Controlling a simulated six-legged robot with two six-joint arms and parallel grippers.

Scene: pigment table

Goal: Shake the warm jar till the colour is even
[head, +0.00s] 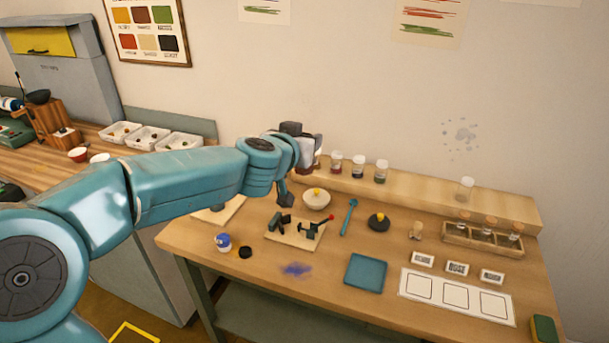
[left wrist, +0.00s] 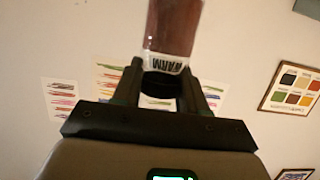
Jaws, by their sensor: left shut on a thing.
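The warm jar (left wrist: 170,32) is in my left gripper, seen in the left wrist view between its two fingers. Its white label reads WARM and appears upside down, with a black cap (left wrist: 160,84) at the near end. The visible contents are a dull reddish brown; the far end is cut off by the picture edge. In the head view my left gripper (head: 302,140) is raised above the back left of the table, by the shelf. The held jar is mostly hidden by the gripper there. My right gripper is not in view.
Several jars stand on the back shelf (head: 425,190). Below my left gripper, the table (head: 330,270) holds a bowl (head: 316,200), a small board with a clamp-like device (head: 295,232), a blue-capped jar (head: 223,243) and a teal mat (head: 366,272). A purple powder patch lies in front.

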